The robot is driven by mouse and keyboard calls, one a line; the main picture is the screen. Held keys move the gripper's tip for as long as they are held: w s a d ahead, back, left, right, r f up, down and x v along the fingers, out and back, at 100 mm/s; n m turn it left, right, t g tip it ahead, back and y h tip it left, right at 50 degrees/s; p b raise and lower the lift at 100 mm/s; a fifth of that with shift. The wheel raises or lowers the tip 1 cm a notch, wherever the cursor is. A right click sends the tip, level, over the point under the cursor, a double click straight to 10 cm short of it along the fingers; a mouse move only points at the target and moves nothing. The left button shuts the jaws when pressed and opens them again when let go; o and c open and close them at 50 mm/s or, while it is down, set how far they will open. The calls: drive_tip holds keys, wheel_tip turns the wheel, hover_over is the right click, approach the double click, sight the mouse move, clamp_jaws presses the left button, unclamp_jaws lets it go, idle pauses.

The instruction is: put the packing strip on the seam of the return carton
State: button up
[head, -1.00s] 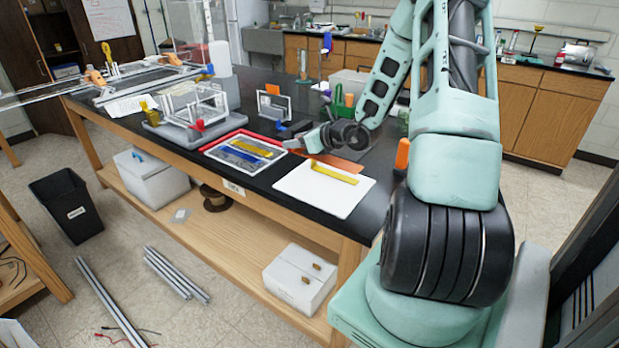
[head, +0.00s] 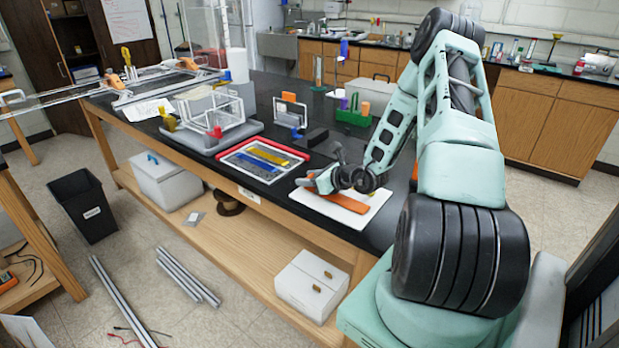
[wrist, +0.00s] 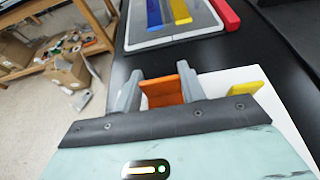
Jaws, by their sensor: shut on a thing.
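My gripper (head: 322,181) is shut on an orange strip (head: 346,203), probably the packing strip. In the wrist view the orange strip (wrist: 172,90) sits between the two grey fingers. It is over a flat white piece (head: 312,204) on the black bench top, probably the return carton; whether it touches cannot be told. A yellow band (wrist: 246,88) on the white piece (wrist: 285,122) shows right of the fingers in the wrist view. The arm hides most of this band in the head view.
A red-edged tray (head: 290,149) with blue and yellow strips lies beyond the white piece. A green holder (head: 352,118) and a clear frame on a grey base (head: 212,138) stand farther back. The bench's front edge is close.

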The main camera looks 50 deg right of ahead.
drive_tip(key=shift+f, duration=0.2)
drive_tip(key=o, duration=0.9)
drive_tip(key=shift+o, duration=0.2)
